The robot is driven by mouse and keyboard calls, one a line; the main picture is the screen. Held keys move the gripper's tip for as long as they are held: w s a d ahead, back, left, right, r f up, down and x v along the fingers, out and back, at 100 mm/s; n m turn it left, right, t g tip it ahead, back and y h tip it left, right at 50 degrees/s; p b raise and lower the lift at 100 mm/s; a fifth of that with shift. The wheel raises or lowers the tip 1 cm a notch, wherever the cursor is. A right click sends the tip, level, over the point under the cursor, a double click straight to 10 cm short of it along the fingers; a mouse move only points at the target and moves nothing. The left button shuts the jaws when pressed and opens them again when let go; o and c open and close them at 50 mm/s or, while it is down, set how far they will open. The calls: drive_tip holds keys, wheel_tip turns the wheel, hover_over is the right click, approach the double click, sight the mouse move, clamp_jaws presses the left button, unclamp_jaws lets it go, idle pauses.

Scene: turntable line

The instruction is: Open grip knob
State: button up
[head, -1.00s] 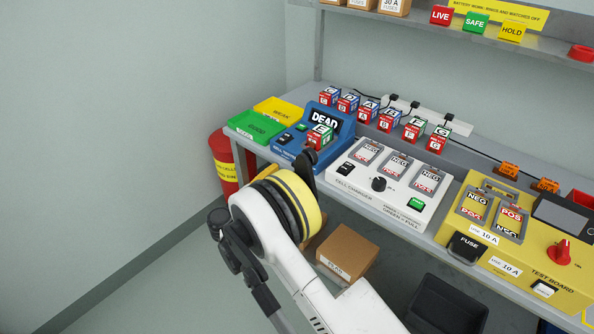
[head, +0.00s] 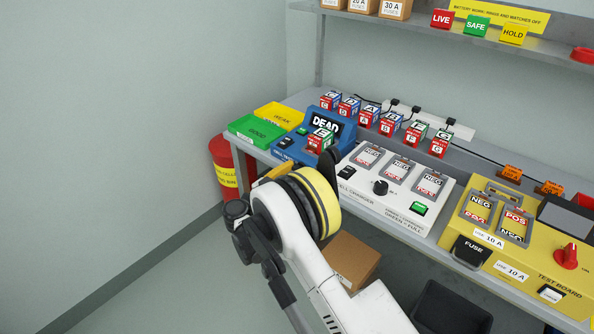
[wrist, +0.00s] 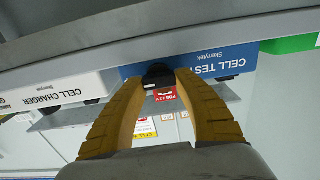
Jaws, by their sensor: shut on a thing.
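In the wrist view my gripper (wrist: 162,82) has its two yellow fingers closing on a dark knob-like piece (wrist: 158,72). The piece is in front of the blue cell tester (wrist: 195,62). A red label (wrist: 165,95) reading POS shows just beyond it. I cannot tell what the piece is fixed to. In the head view my wrist hides most of the fingers. The blue cell tester (head: 338,128) shows DEAD on its display. A red and green cell marked E (head: 320,141) is at the tester, just beyond my wrist.
The white cell charger (head: 405,215) with its dial is to the right, and the yellow test board (head: 548,262) is farther right. Green (head: 255,128) and yellow (head: 278,115) trays are to the left. Several lettered cells stand behind. A red bin (head: 224,165) is at the left.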

drive_tip(key=shift+n, duration=1.5)
drive_tip(key=o, duration=1.2)
drive_tip(key=shift+w, duration=0.1)
drive_tip(key=v, duration=1.2)
